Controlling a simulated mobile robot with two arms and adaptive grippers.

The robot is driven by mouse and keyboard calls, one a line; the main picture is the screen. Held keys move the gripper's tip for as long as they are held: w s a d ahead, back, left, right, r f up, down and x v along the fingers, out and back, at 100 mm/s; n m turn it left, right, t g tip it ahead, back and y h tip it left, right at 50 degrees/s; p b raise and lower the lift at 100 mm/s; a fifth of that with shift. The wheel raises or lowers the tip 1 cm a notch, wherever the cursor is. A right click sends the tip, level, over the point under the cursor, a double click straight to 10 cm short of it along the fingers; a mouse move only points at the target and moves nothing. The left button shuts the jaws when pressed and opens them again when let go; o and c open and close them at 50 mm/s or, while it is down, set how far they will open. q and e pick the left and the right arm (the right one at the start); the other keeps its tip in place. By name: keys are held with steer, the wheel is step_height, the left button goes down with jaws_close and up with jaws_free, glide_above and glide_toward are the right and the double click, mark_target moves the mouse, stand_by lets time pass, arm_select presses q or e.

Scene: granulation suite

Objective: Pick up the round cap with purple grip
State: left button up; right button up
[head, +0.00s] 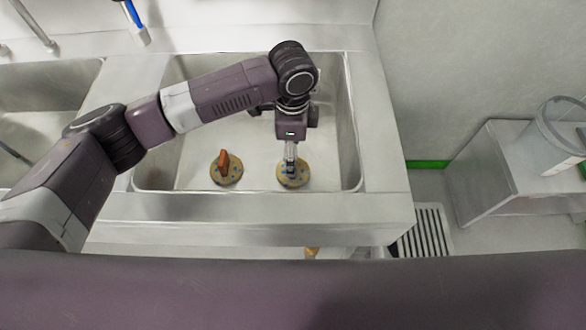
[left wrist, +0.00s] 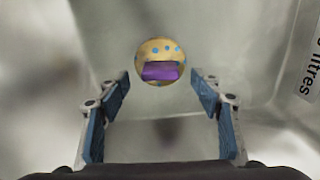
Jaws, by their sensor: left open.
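The round cap with purple grip (left wrist: 160,72) shows in the left wrist view, ahead of the fingers and centred between them. It is a yellowish disc with blue dots. In the head view the disc (head: 301,179) lies on the sink floor at the right, and my gripper hides its grip. My left gripper (head: 290,166) points down over it; in the left wrist view its blue-padded fingers (left wrist: 160,84) are apart with nothing between them. The cap looks clear of the fingers. My right gripper is not in view.
A similar round cap with an orange-brown grip (head: 224,161) lies to the left in the same sink (head: 386,203). The sink walls surround both caps. A second basin (head: 50,88) is at the left. A clear bucket (head: 552,135) stands on a steel bench (head: 490,178) at the right.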

mark_target(303, 167)
arm_select(q)
step_height(303, 167, down, 5)
steer(key=c, duration=1.4)
steer(key=shift+c, duration=0.4)
steer(key=shift+r, duration=0.15)
